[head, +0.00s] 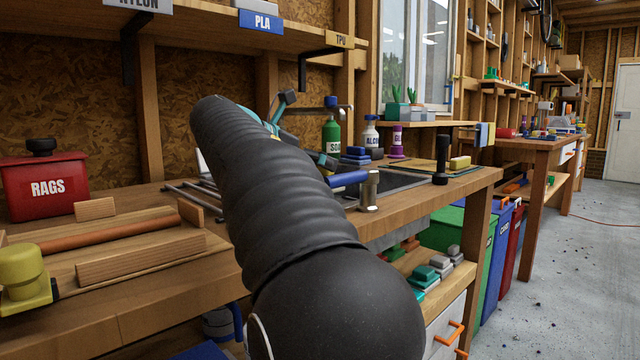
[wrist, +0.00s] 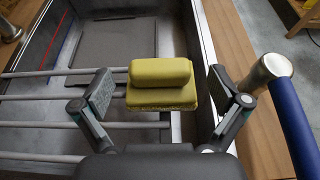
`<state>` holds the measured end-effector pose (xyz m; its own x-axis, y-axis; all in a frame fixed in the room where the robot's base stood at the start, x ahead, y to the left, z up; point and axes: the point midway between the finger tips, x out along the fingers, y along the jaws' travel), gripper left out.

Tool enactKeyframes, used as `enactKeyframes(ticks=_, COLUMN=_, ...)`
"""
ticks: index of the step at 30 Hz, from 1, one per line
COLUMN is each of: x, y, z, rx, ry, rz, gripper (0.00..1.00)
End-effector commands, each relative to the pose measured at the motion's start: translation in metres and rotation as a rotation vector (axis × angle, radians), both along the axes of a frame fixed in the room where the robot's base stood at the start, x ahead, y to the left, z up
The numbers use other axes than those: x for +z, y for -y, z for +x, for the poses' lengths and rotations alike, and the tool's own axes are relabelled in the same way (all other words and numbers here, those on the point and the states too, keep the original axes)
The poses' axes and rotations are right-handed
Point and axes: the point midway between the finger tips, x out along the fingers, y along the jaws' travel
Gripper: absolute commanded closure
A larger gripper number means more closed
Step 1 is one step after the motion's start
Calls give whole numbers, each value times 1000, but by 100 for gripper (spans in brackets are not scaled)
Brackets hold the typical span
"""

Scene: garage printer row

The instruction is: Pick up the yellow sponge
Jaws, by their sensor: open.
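In the wrist view the yellow sponge (wrist: 160,88) shows as a thick rounded upper block above a flatter, rougher lower part. It lies in front of the thin grey rods and the sink wall; I cannot tell exactly what bears it. My gripper (wrist: 160,93) is open, with one dark finger on each side of the sponge. A gap shows between the sponge and each finger, so neither is seen touching it. In the head view my dark arm covers the middle, and the sponge is hidden there.
Grey rods (wrist: 60,97) run across the sink (wrist: 90,55). A steel post (wrist: 266,68) with a blue bar (wrist: 297,118) stands close right of my gripper. In the head view a green bottle (head: 332,135), a red rags bin (head: 45,188) and wooden strips (head: 140,258) surround my arm.

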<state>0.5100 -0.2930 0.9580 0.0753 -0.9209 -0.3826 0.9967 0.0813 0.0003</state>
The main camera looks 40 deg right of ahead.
Motion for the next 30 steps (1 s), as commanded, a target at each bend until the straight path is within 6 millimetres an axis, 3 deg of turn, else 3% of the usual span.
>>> enactKeyframes(ticks=6, x=-9, y=20, z=2, rx=-1, ry=-1, rz=0, gripper=2)
enactKeyframes(ticks=13, x=-9, y=21, z=2, rx=1, ry=-1, rz=0, gripper=2)
enactKeyframes(ticks=14, x=-9, y=21, z=2, rx=1, ry=-1, rz=0, gripper=5)
enactKeyframes(ticks=21, x=-9, y=21, z=2, rx=0, ry=-1, rz=0, gripper=65)
enactKeyframes(ticks=23, x=-9, y=21, z=2, rx=0, ry=-1, rz=0, gripper=66)
enactKeyframes(ticks=24, x=-9, y=21, z=2, rx=0, ry=-1, rz=0, gripper=72)
enactKeyframes(ticks=30, x=-8, y=21, z=2, rx=0, ry=-1, rz=0, gripper=72)
